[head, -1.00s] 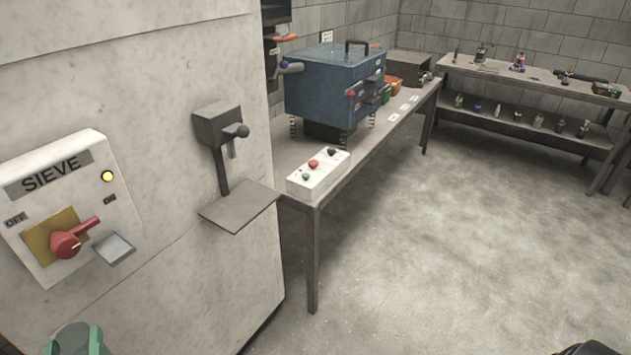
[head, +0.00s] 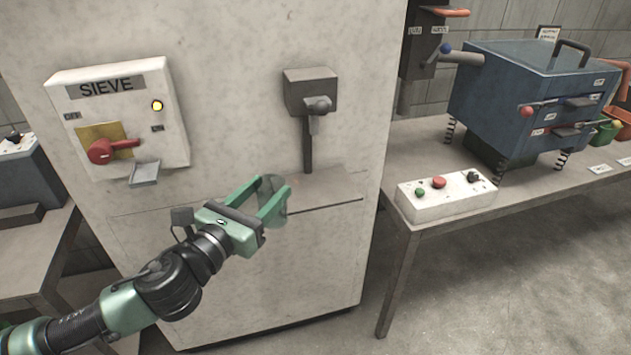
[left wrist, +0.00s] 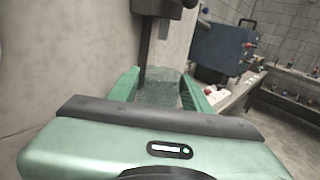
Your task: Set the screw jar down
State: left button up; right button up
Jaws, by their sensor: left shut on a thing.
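My left gripper (head: 277,196) is shut on the screw jar (head: 270,184), a clear glassy jar between the green fingers. In the left wrist view the jar (left wrist: 158,92) shows as a see-through greenish body between both fingers; its contents cannot be made out. The gripper and jar are at the left end of the small grey shelf (head: 335,186) on the pale cabinet, below a grey spout-like fitting (head: 311,92). I cannot tell whether the jar touches the shelf. My right gripper is not in view.
The cabinet carries a SIEVE panel (head: 122,85) with a red knob (head: 103,151) and a lit yellow lamp. At right, a bench holds a white button box (head: 445,196) and a blue machine (head: 540,95) on springs. The floor at lower right is clear.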

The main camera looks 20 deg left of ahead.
aim_at(276, 177)
pick_arm(q)
jog(key=w, duration=0.2)
jog(key=w+p, duration=0.1)
jog(key=shift+w+d+r, duration=0.2)
jog(key=shift+w+r, duration=0.15)
jog(key=shift+w, duration=0.05)
jog(key=shift+w+d+f+p, duration=0.3)
jog(key=shift+w+d+f, duration=0.3)
jog(key=shift+w, duration=1.6)
jog(key=shift+w+d+f+p, duration=0.35)
jog(key=shift+w+f, duration=0.45)
jog(key=shift+w, duration=1.35)
jog(key=shift+w+d+f+p, duration=0.25)
jog(key=shift+w+d+f, duration=0.35)
jog(key=shift+w, duration=1.6)
jog(key=shift+a+f, duration=0.1)
jog(key=shift+f, duration=0.1)
jog(key=o, duration=1.4)
